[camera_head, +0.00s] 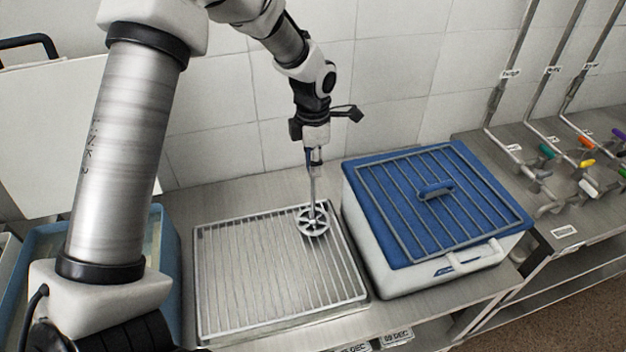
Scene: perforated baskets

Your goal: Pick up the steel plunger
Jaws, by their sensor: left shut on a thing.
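The steel plunger (312,221) has a thin upright rod and a round, spoked disc at its lower end. My left gripper (314,158) is shut on the top of the plunger's rod and points downward. The disc is over the upper right part of a rectangular steel rack (275,275). I cannot tell whether the disc touches the rack or hangs just above it. My right gripper is not in view.
A white box with a blue lid (462,187) and wire grid stands right of the rack. A blue tub (167,262) is at left, partly behind my arm. Pipes with coloured valve handles (586,162) stand at far right. A tiled wall is behind.

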